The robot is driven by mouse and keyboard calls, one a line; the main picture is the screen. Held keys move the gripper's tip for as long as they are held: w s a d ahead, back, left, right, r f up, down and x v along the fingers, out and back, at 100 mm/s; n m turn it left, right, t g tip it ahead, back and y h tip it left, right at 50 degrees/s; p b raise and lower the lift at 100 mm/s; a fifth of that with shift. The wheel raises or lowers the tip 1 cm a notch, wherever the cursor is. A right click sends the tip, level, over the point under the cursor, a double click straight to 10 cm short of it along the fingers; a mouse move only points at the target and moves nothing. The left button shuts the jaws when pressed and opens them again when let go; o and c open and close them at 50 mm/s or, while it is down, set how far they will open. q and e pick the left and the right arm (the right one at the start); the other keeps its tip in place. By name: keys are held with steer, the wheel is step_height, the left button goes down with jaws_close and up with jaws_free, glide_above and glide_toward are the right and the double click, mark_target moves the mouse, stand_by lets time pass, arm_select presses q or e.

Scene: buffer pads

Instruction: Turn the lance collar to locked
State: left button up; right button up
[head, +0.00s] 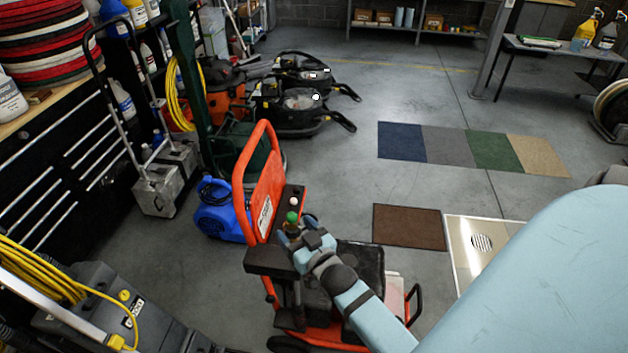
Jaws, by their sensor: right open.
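A small upright fitting with a green top (291,217) and a brassy lower part stands on the dark top panel of an orange-framed machine (258,190). It may be the lance collar, but it is too small to be sure, and I cannot read its lock position. My right gripper (298,229) reaches in from the lower right. It is open, with its fingertips close beside the base of the fitting. I cannot tell whether they touch it. A small pale knob (294,201) sits just behind the fitting. My left gripper is not in view.
A blue blower (220,212) stands left of the machine. A grey extractor with a yellow hose (138,310) is at the lower left. A brown mat (408,227) and a metal floor plate (468,248) lie to the right.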

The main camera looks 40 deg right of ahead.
steer(key=s+a+b, duration=0.1)
steer(key=s, duration=1.1)
steer(key=shift+b, duration=0.35)
steer(key=s+a+f+n+g+y+p, duration=0.4)
steer(key=a+f+g, duration=0.3)
steer(key=a+f, duration=0.3)
steer(key=shift+s+a+y, duration=0.15)
steer(key=shift+s+y, duration=0.05)
steer(key=shift+y, duration=0.2)
